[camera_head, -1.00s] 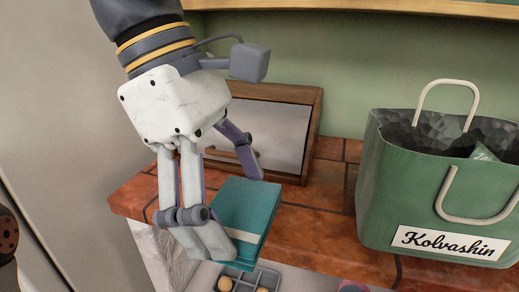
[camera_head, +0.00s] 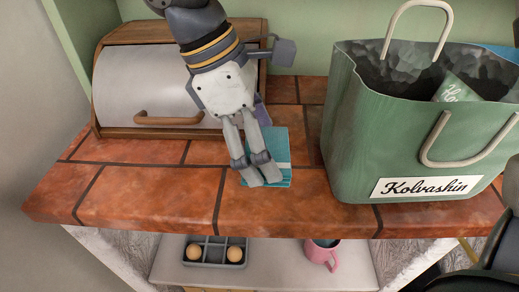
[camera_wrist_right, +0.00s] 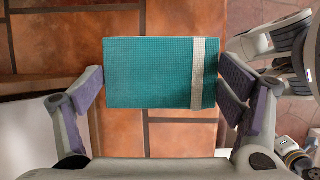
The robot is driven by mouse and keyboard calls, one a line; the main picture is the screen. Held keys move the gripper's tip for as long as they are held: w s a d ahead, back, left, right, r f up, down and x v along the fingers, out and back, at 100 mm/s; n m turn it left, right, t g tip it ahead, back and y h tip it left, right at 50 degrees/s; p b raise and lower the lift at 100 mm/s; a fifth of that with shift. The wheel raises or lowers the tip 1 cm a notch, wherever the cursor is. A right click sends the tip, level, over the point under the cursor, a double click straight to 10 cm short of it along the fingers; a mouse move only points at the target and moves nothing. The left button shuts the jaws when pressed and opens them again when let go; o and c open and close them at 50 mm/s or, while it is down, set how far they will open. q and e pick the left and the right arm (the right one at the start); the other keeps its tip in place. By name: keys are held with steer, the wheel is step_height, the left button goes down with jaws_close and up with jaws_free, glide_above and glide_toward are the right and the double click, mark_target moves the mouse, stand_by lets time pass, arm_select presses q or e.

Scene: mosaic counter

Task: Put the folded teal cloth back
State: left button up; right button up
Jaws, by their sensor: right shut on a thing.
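The folded teal cloth (camera_head: 280,146) has a pale band and shows over the brown tiled counter (camera_head: 130,192), between the bread box and the green bag. My right gripper (camera_head: 264,150) is shut on it, with one finger at its near side and the other partly hidden behind. In the right wrist view the cloth (camera_wrist_right: 150,75) spans the space between the two purple pads of the gripper (camera_wrist_right: 162,85). Whether its underside touches the counter I cannot tell. My left gripper is not in view.
A wooden bread box (camera_head: 185,35) with a handle stands at the back left. A green bag (camera_head: 350,140) labelled Kolvashin stands close on the right. Below the counter are a grey divided tray (camera_head: 216,240) with round items and a pink mug (camera_head: 322,252). The counter's front left is clear.

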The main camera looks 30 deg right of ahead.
steer(key=shift+d+f, duration=0.2)
steer(key=shift+f, duration=0.8)
steer(key=shift+d+f, duration=0.15)
steer(key=shift+f, duration=0.8)
steer(key=o, duration=0.9)
steer(key=shift+f, duration=0.1)
steer(key=shift+o, duration=0.2)
steer(key=v, duration=1.2)
steer(key=shift+d, duration=0.1)
